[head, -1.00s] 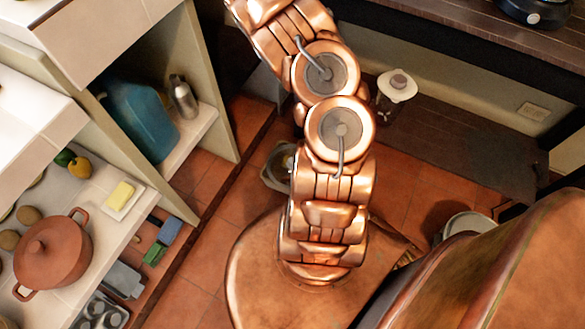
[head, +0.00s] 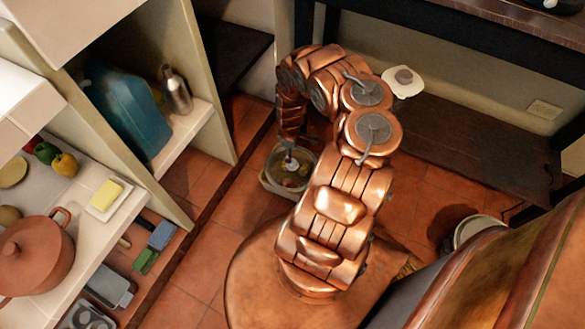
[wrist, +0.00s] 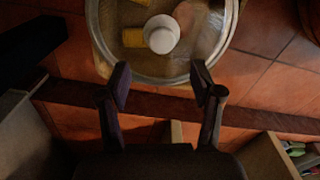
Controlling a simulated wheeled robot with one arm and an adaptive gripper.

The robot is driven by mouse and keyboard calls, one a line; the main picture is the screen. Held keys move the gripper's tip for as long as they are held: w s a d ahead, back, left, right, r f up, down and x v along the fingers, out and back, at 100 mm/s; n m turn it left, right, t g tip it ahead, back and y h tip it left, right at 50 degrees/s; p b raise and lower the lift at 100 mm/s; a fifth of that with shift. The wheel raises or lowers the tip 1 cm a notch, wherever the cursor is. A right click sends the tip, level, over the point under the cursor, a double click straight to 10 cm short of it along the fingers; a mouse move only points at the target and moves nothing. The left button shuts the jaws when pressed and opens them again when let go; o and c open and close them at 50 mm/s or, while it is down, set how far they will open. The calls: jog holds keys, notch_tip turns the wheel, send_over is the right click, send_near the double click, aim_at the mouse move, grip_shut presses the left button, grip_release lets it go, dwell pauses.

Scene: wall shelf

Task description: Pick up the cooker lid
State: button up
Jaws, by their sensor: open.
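The cooker lid (wrist: 205,40) is round clear glass with a metal rim and a white knob (wrist: 162,34). In the wrist view it fills the top middle, and yellow pieces show through the glass. In the head view my forearm hangs down over the lid, and the fingers are hard to make out.
A shelf unit stands at the left with a brown pot (head: 38,252), butter on a plate (head: 104,198), a blue jug (head: 135,110) and a metal bottle (head: 177,92). A dark low shelf (head: 440,150) holds a white-lidded jar (head: 402,82). Tiled floor surrounds the container.

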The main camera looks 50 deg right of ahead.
aim_at(292, 165)
jog(key=shift+s+d+f+b, duration=0.1)
jog(key=shift+s+f+b, duration=0.1)
jog(key=shift+f+b, duration=1.4)
jog(key=shift+s+f+b, duration=0.15)
jog(key=shift+f+b, duration=0.8)
jog(key=shift+f, duration=1.15)
grip_shut()
jog(key=shift+r, duration=0.1)
